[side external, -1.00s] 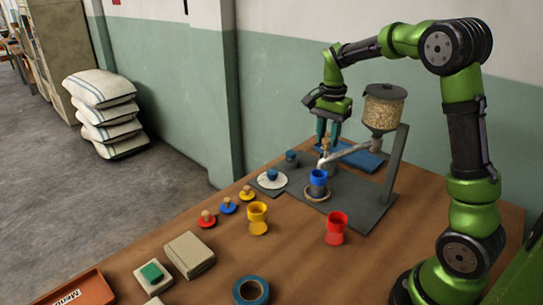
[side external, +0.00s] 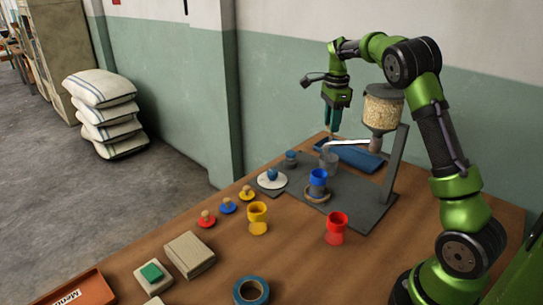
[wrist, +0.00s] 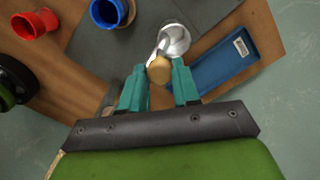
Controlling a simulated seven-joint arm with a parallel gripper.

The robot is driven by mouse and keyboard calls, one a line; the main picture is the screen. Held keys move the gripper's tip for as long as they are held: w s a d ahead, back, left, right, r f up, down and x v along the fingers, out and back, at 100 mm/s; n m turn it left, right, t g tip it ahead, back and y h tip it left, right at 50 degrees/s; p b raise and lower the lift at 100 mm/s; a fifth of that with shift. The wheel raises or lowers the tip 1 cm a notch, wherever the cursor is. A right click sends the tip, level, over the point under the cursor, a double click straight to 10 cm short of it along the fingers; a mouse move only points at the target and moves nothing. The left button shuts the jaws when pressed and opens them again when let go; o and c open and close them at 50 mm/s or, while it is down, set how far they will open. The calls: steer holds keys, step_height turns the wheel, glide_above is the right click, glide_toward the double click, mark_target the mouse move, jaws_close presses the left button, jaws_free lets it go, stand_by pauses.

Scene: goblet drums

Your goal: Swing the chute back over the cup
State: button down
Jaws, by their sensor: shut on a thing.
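The chute (side external: 347,143) is a pale arm under the grain hopper (side external: 383,108). It points left, behind the blue cup (side external: 318,177) and apart from it. My gripper (side external: 332,131) is at the chute's outer end. In the wrist view my gripper (wrist: 159,86) is shut on the chute's wooden knob (wrist: 159,70), with the chute (wrist: 163,46) just beyond. The blue cup (wrist: 108,12) stands upright at the upper left, its mouth uncovered.
A slanted grey post (side external: 396,165) holds the hopper. A red cup (side external: 336,226) and a yellow cup (side external: 257,215) stand in front. Several coloured knobbed lids (side external: 227,206) lie at the left.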

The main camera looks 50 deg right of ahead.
steer(key=shift+d+m, duration=1.1)
steer(key=shift+d, duration=0.35)
steer(key=c, duration=0.8)
jaws_free()
steer(key=shift+r, duration=0.1)
step_height(320, 180, up, 12)
